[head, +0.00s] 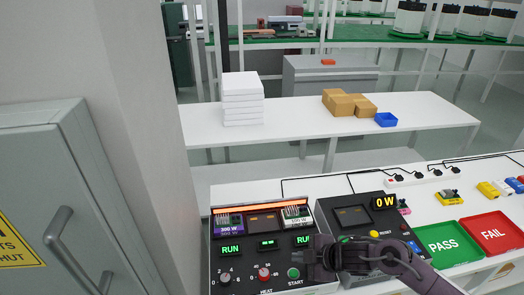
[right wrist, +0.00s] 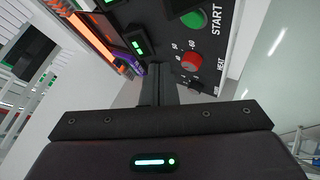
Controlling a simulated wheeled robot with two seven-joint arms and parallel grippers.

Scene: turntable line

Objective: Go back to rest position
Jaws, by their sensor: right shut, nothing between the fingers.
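My right gripper (head: 318,262) is in the lower middle of the head view, its arm coming in from the bottom right. It is shut and empty, close to the green START button (head: 294,273) on the black control panel (head: 228,268). I cannot tell whether it touches the panel. In the right wrist view the shut fingers (right wrist: 158,85) point toward the panel, with the START button (right wrist: 194,17) and the red HEAT knob (right wrist: 192,61) beyond them. My left gripper is not in view.
A second black unit (head: 352,215) reads 0 W. Green PASS (head: 449,261) and red FAIL (head: 494,250) trays lie to the right. A grey cabinet (head: 40,160) with a handle stands at left. Behind, a white table (head: 300,122) holds boxes and a blue bin (head: 386,120).

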